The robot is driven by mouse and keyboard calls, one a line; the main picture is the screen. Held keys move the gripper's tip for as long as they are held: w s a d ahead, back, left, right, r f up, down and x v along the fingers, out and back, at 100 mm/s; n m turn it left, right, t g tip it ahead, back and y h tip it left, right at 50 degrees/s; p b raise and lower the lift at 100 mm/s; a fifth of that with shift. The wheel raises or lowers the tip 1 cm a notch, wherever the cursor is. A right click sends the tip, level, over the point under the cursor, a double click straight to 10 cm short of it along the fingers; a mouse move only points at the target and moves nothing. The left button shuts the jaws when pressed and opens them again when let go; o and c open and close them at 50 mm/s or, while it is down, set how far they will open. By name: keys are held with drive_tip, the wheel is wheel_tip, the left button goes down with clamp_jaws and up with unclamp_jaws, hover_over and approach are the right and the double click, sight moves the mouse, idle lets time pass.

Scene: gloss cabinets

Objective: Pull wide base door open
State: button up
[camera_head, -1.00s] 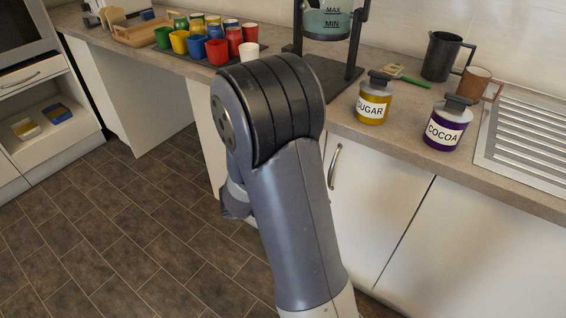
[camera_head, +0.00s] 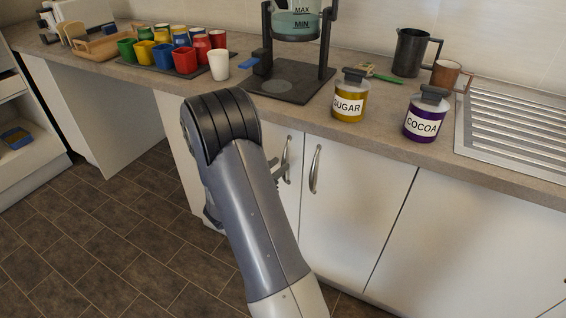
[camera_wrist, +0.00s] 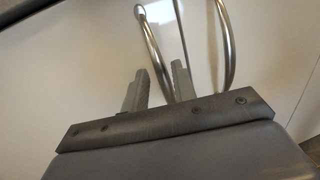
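Two white base doors meet at a seam under the counter, the left door (camera_head: 180,130) partly hidden by my arm and the right door (camera_head: 355,205). Both look shut. The left door's curved metal handle (camera_head: 287,158) and the right door's handle (camera_head: 315,170) stand side by side at the seam. In the wrist view the left handle (camera_wrist: 150,35) runs down between my gripper's (camera_wrist: 158,72) two separated fingers; contact cannot be told. The right handle (camera_wrist: 223,40) is outside the right finger. In the head view my gripper (camera_head: 280,172) is at the left handle, mostly hidden by my arm.
The counter (camera_head: 300,118) above holds a sugar jar (camera_head: 350,100), a cocoa jar (camera_head: 425,118), a black stand (camera_head: 290,85) and several coloured cups. Another white front (camera_head: 470,240) lies farther right. Tiled floor (camera_head: 110,240) at left is clear.

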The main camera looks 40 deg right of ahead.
sight(283, 162)
drive_tip(key=shift+w+d, duration=0.15)
drive_tip(key=shift+d, duration=0.65)
drive_tip(key=shift+w+d, duration=0.15)
drive_tip(key=shift+d, duration=0.6)
clamp_jaws()
